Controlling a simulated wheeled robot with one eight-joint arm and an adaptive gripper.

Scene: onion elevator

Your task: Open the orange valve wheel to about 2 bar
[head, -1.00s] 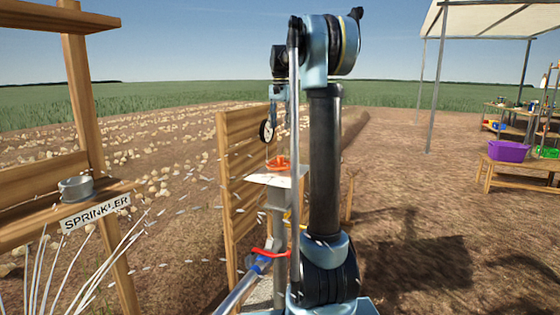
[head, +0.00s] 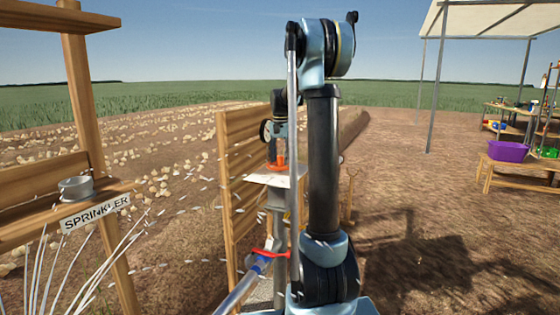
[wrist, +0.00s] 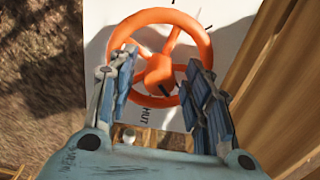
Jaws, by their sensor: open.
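The orange valve wheel (wrist: 196,36) lies over a white plate (wrist: 230,22) with dark marks and partly hidden lettering in the wrist view. In the head view the orange wheel (head: 277,163) shows small on top of a post, partly covered by my arm. My gripper (wrist: 165,85) is open, with one finger over the left side of the wheel's rim and the other over the right side. The hub and spokes show between the fingers. I cannot tell whether the fingers touch the rim. A round dial gauge (head: 266,131) stands beside my wrist, mostly hidden; I cannot read it.
A wooden slat fence (head: 232,170) stands just left of the valve post. A pipe with a red lever (head: 270,253) runs below it. A shelf with a sign reading SPRINKLER (head: 96,213) and a metal cup (head: 76,188) is at left.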

